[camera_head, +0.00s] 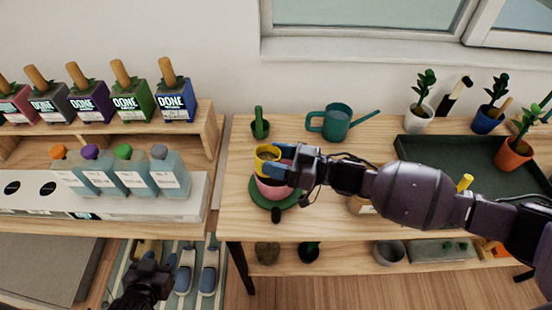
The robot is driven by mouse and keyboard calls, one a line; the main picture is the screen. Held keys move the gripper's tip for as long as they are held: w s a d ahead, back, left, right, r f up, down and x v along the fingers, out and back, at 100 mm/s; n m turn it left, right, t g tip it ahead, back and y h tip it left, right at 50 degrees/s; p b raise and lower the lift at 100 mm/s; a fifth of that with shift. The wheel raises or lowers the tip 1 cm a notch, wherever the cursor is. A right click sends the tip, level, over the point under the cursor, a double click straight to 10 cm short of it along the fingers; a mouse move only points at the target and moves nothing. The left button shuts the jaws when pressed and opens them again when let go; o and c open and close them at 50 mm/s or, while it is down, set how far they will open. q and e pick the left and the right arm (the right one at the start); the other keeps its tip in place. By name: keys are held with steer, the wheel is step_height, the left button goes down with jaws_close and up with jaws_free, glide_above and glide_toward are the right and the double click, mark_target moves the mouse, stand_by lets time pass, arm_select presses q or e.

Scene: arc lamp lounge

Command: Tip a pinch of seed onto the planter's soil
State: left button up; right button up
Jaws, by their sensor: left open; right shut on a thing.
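A pink planter (271,188) stands on a round green saucer (258,200) near the left end of the wooden table. My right gripper (286,164), reaching in from the right, is shut on a small yellow cup (262,167) right above the planter. Whether the cup is tilted is hard to tell. My gripper and the cup hide the planter's soil, and no seed is visible. My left gripper (146,283) is open and empty, low at the left, well away from the planter.
A green cactus pot (260,126) and a teal watering can (335,123) stand behind the planter. A dark green tray (420,149) with potted plants is at the right of the table (236,212). A shelf of bottles (160,175) and labelled pots stands left.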

steer(key=shift+s+a+r+m+t+y+b, duration=0.15)
steer(key=shift+m+t+y+b, duration=0.15)
steer(key=shift+m, duration=0.5)
steer(key=shift+w+d+r+m+t+y+b, duration=0.1)
steer(key=shift+m+t+y+b, duration=0.2)
steer(key=shift+m, duration=0.5)
steer(key=shift+s+r+m, duration=0.1)
steer(key=shift+m, duration=0.2)
steer(key=shift+r+m+t+b, duration=0.25)
steer(key=shift+m+t+b, duration=0.35)
steer(key=shift+m, duration=1)
steer(key=m, duration=0.1)
steer(key=m+t, duration=0.1)
steer(key=shift+r+m+y, duration=0.2)
steer(key=shift+m+y, duration=0.2)
steer(key=shift+r+m+t, duration=0.3)
steer(key=shift+m+t, duration=0.4)
steer(key=shift+m, duration=0.3)
